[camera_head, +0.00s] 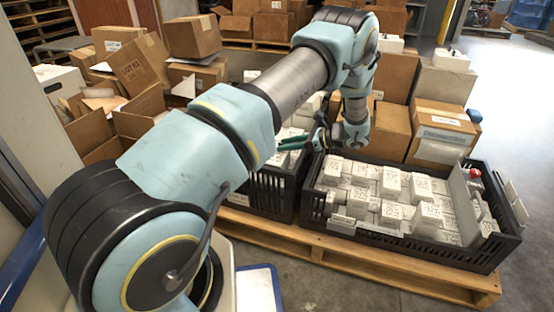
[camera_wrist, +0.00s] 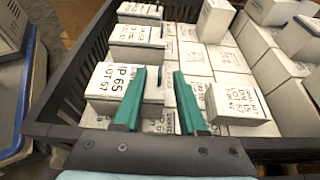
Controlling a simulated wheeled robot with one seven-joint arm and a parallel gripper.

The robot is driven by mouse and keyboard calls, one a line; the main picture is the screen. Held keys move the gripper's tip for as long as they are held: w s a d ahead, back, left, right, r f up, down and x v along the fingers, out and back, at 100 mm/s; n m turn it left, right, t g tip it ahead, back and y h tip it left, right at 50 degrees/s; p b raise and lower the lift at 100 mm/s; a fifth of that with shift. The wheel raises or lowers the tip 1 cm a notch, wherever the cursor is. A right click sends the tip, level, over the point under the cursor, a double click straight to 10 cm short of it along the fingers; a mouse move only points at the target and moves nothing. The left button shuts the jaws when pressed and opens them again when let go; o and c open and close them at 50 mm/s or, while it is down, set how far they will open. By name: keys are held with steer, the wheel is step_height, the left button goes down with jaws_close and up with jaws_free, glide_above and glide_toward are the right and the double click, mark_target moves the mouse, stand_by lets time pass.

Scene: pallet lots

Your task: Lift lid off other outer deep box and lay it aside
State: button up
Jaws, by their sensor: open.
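My gripper (camera_head: 288,143) has green fingers that stand apart with nothing held between them. It is over the left black crate (camera_head: 270,193), partly hidden behind my arm. In the wrist view my gripper (camera_wrist: 159,76) points into a black crate (camera_wrist: 72,75) of white printed boxes. Another printed white box (camera_wrist: 238,103) sits right of the right finger. I cannot tell which box is the outer deep one, or make out a separate lid; contact with the fingers is unclear.
A right black crate (camera_head: 398,247) full of white boxes stands on the wooden pallet (camera_head: 345,262). Cardboard boxes (camera_head: 438,130) are stacked behind it, and open cartons (camera_head: 135,120) are piled at the left.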

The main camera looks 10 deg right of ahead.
jaws_close()
stand_by(0.3)
stand_by(0.3)
